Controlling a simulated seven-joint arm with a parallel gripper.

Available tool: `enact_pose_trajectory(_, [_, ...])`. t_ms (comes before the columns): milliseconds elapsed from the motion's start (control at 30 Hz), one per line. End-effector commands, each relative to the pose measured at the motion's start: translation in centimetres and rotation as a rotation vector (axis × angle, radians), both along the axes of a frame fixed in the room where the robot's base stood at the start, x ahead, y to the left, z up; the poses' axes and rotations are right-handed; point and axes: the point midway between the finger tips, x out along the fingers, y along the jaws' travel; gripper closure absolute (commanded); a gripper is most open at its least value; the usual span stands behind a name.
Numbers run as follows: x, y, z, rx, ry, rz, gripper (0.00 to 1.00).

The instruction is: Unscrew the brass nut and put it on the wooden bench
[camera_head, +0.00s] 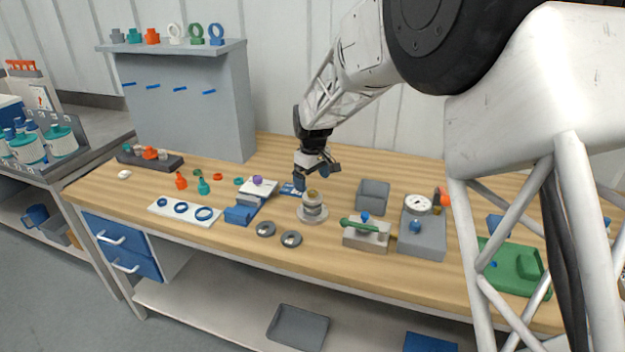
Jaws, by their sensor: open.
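The brass nut (313,193) shows as a small brass-coloured piece on top of a grey, stepped round vessel (313,211). The vessel stands upright on the wooden bench (150,191) near the middle. My gripper (316,180) is open, just above and slightly behind the nut, with its fingers pointing down. I cannot tell whether a finger touches the nut. The finger tips are small and dark in this view, and part of the space between them and the nut is hidden.
Two grey discs (290,239) lie in front of the vessel. A grey block with a green handle (365,228) and a grey open bin (373,194) stand right. A blue block (241,215) and white ring board (186,212) lie left. Bare wood shows near the front edge.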

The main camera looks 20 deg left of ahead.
Motion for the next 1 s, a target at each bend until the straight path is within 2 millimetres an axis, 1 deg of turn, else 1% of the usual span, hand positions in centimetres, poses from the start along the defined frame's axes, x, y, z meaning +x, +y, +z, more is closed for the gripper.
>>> enact_pose_trajectory(700, [0.00, -0.01, -0.41, 0.000, 0.000, -1.018, 0.04])
enact_pose_trajectory(900, [0.00, 0.00, -0.49, 0.000, 0.000, -1.251, 0.04])
enact_pose_trajectory(1000, [0.00, 0.00, -0.52, 0.000, 0.000, -1.325, 0.04])
